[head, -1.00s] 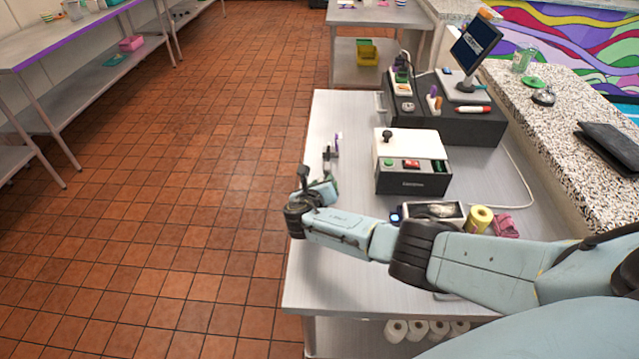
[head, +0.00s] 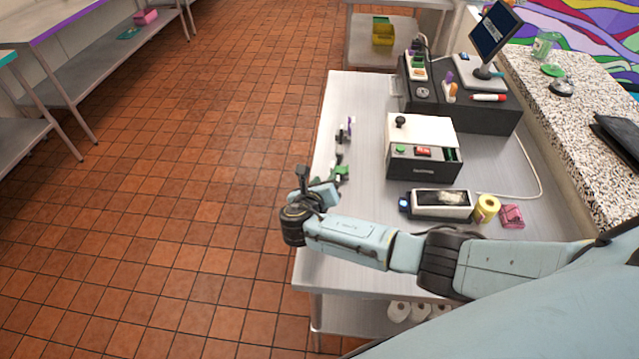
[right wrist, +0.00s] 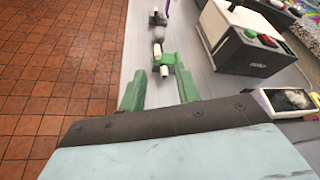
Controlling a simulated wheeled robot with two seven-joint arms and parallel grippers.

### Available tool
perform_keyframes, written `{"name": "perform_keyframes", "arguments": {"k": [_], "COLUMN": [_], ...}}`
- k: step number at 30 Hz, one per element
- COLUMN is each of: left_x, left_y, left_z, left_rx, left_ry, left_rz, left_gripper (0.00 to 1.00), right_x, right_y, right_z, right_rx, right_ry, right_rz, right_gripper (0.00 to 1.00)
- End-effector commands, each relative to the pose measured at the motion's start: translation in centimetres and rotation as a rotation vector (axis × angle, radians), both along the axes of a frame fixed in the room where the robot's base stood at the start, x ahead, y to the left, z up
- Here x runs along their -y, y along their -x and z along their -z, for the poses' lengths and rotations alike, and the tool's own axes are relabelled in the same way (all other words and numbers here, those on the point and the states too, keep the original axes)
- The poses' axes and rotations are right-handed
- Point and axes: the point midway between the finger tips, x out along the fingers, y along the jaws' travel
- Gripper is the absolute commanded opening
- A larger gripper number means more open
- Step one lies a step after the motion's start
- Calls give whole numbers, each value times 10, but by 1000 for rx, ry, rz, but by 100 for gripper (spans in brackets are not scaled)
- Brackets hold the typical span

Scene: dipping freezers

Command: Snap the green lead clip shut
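The green lead clip (head: 343,173) lies on the metal table near its left edge, just beyond my right gripper (head: 318,190). In the right wrist view the green clip (right wrist: 168,61) has a white part beside it and lies just ahead of the fingertips. My right gripper also shows in the right wrist view (right wrist: 158,84), its two green fingers apart with nothing between them. I cannot tell whether the clip's jaws are open or shut. My left gripper is not in view.
Further clips lie in line behind, a dark one (head: 340,151) and a purple one (head: 350,125). A black and white box (head: 422,145) with buttons stands to the right.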

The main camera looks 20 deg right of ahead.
Motion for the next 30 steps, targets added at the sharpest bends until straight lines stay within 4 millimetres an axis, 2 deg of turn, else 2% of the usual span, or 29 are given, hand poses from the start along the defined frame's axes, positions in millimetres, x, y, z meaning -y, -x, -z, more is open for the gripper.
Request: {"name": "perform_keyframes", "arguments": {"k": [7, 26, 30], "left_x": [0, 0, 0], "left_y": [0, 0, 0], "left_z": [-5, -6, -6], "left_rx": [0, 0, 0], "left_ry": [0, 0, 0], "left_rz": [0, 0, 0], "left_gripper": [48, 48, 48], "right_x": [-21, -26, -33], "right_y": [25, 29, 44], "right_z": [-11, -14, -5], "right_rx": [-1, 0, 19], "right_ry": [0, -1, -114], "right_rz": [1, 3, 43], "right_gripper": [33, 33, 33]}}
